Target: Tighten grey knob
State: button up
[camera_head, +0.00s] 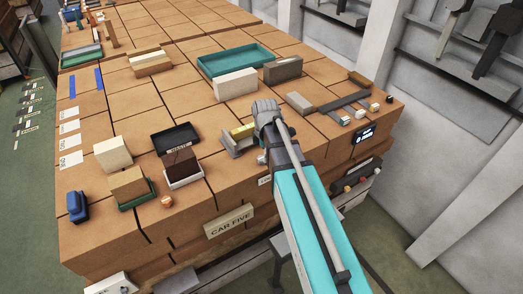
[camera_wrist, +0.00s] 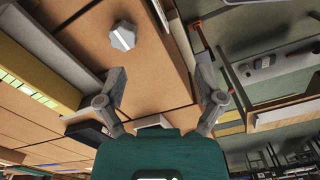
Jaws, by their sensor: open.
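The grey knob (camera_wrist: 123,37) is a light, faceted piece on a brown brick face in the upper wrist view. My gripper (camera_wrist: 160,72) is open, with its grey fingers spread apart and nothing between them. The knob appears beyond the left fingertip, left of the middle of the gap, and apart from both fingers. In the head view my teal arm reaches to the front edge of the brick bench, and its grey wrist hides the fingers. A small grey piece (camera_head: 262,159) shows beside the wrist there; I cannot tell whether it is the knob.
A grey fixture with a yellow block (camera_head: 241,131) stands just left of my wrist. A black tray (camera_head: 175,136), a teal tray (camera_head: 206,66) and several blocks stand on the brick bench (camera_head: 120,78). A dark display (camera_head: 364,135) sits at the right edge.

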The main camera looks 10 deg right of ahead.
aim_at(261, 158)
jog(key=w+r+n+p, duration=0.4)
jog(key=w+r+n, duration=0.1)
jog(key=r+n, duration=0.1)
jog(key=shift+n+p, duration=0.35)
jog(key=shift+n, duration=0.45)
jog(key=shift+f, duration=0.25)
notch_tip(261, 158, down, 13)
jog(key=b, duration=1.3)
jog(key=shift+f+b, duration=0.2)
jog(key=shift+b, duration=0.2)
jog(key=c, duration=1.1)
